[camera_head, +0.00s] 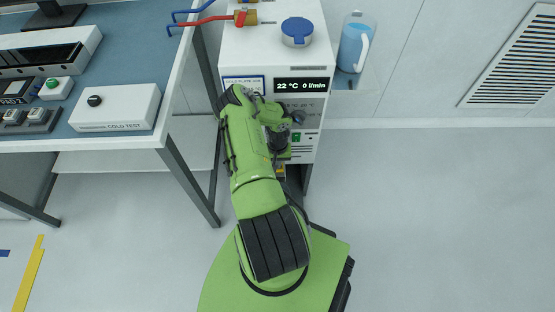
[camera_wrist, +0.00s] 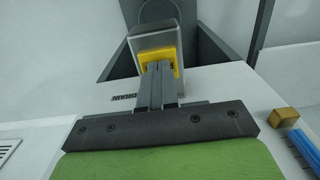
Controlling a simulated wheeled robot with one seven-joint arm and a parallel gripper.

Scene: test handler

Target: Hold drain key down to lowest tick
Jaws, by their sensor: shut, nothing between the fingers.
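In the wrist view, my gripper (camera_wrist: 158,82) is shut and empty. Its two dark fingers lie side by side, with their tips at a yellow piece (camera_wrist: 158,52) on a grey block (camera_wrist: 155,36). This yellow piece sits near the DRAIN lettering (camera_wrist: 124,97) and appears to be the drain key. The fingertips overlap its near edge; I cannot tell whether they press on it.
The white chiller cabinet (camera_head: 235,50) has a display (camera_head: 301,86) reading 22 °C and 0 l/min. A blue jug (camera_head: 353,48) is at right, a bench (camera_head: 180,70) at left. Floor at right is clear.

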